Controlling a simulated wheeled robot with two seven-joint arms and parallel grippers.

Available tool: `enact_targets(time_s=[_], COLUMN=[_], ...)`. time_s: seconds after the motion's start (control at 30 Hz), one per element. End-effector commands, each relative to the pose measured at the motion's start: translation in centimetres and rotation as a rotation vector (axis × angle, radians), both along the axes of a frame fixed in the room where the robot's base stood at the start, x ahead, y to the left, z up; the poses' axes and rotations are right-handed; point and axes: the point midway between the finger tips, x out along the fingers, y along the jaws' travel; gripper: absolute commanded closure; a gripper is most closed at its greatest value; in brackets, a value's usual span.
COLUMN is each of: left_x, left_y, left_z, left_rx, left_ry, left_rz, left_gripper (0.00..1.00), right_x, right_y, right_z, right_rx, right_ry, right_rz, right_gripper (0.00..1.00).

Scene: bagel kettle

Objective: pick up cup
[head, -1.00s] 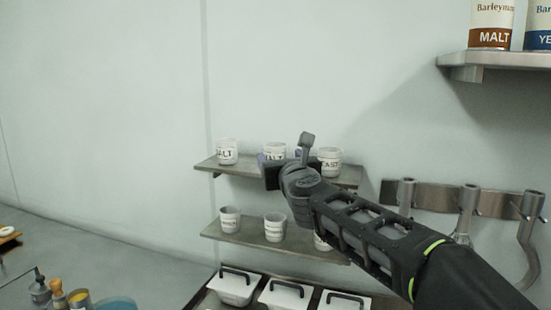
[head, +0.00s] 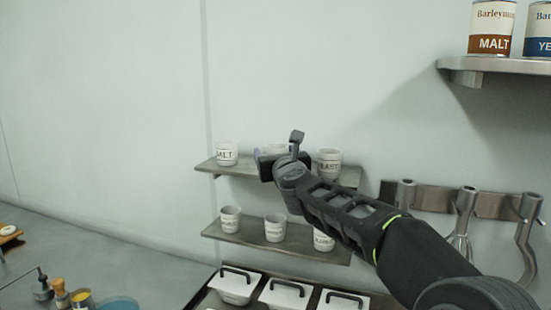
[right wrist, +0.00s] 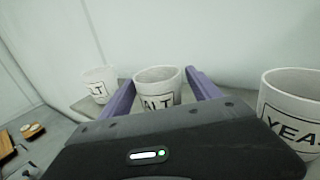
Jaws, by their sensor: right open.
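A white cup (right wrist: 157,82) with black lettering ending in "ALT" stands between the two purple fingers of my open right gripper (right wrist: 160,76) in the right wrist view. I cannot tell whether either finger touches it. In the head view, my right gripper (head: 271,163) is at the upper small shelf and hides most of this middle cup; only its top shows. A MALT cup (head: 227,153) stands to its left and a YEAST cup (head: 329,161) to its right on the same shelf. My left gripper is not in view.
The upper shelf (head: 240,170) is narrow and against the wall. A lower shelf (head: 238,233) holds more cups, with lidded containers (head: 284,292) below. Hanging utensils (head: 463,215) and a high shelf (head: 490,64) with cans are at right.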

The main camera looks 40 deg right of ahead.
Motion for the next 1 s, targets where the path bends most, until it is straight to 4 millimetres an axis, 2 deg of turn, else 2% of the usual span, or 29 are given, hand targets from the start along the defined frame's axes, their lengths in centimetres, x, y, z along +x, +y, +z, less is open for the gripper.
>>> enact_targets(time_s=[0.47, 1.0], left_x=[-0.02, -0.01], left_y=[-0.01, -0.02], left_z=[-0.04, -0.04], left_rx=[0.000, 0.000], left_ry=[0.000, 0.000], left_rz=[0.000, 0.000], left_gripper=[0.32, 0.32], right_x=[-0.04, -0.04], right_y=[0.04, 0.04], right_z=[-0.04, -0.04], right_rx=[0.001, 0.001], right_ry=[0.000, 0.000], right_rz=[0.000, 0.001], right_gripper=[0.28, 0.72])
